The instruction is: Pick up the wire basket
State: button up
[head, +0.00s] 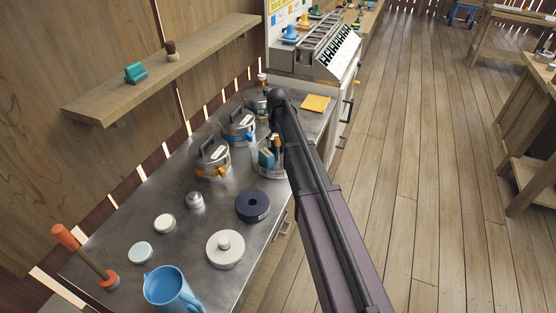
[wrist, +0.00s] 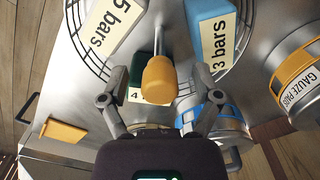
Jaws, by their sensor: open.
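The wire basket (head: 271,174) stands on the metal counter in the head view, partly hidden by my arm. Nothing is seen held. I cannot tell whether a finger touches the rim.
A canister with an orange band (head: 211,158) and one with a blue band (head: 238,125) stand close by. A dark blue ring (head: 252,206), white round pieces (head: 225,249) and a blue jug (head: 171,290) are nearer. A yellow pad (head: 315,103) lies near the counter's edge.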

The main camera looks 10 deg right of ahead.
grip_shut()
jog(key=shift+r, duration=0.1)
dwell(0.4)
notch_tip(320, 180, up, 10)
jog(key=p, duration=1)
dwell(0.6)
